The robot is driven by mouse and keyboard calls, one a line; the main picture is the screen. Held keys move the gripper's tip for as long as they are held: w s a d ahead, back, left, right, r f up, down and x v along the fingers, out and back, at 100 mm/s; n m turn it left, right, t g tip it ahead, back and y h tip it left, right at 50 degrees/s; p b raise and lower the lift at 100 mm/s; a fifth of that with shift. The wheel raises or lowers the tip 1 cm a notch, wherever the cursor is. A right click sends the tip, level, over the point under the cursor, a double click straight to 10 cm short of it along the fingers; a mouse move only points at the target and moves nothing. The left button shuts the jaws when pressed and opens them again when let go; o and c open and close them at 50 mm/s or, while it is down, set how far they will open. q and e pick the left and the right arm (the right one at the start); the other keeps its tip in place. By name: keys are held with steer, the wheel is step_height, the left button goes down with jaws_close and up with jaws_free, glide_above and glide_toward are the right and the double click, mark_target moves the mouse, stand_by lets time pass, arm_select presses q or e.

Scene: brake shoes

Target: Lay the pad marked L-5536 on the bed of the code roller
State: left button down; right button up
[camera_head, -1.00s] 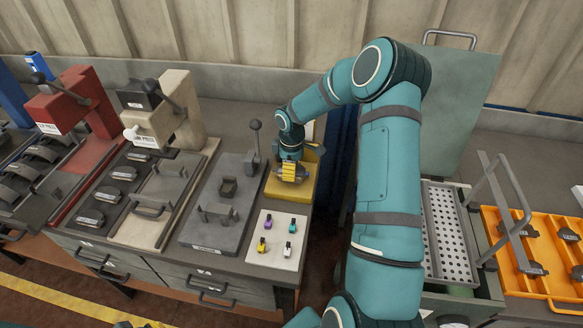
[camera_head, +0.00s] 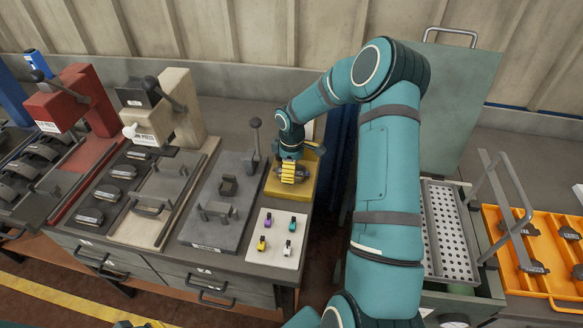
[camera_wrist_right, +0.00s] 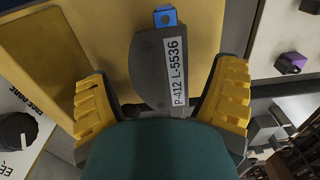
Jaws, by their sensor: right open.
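The pad marked L-5536 (camera_wrist_right: 160,70) is a dark grey curved piece with a white label reading P-412 L-5536. It lies on a yellow surface (camera_wrist_right: 95,25), with a blue piece (camera_wrist_right: 165,16) at its upper end. My right gripper (camera_wrist_right: 164,100) is open, with one yellow finger on each side of the pad and visible gaps. In the head view my right gripper (camera_head: 289,173) is low over the yellow stand (camera_head: 304,190), hiding part of the pad. A grey lever fixture (camera_head: 215,212) stands left of it; its label is unreadable, so I cannot confirm it is the code roller. My left gripper is not in view.
A white board (camera_head: 276,240) with several small coloured pieces lies in front of the yellow stand. Beige (camera_head: 180,115) and red (camera_head: 82,105) presses stand farther left. A perforated tray (camera_head: 447,235) and orange tray (camera_head: 550,255) are at the right. A dark gap separates the benches.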

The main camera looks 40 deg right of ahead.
step_height(320, 180, up, 12)
stand_by(0.6)
stand_by(0.4)
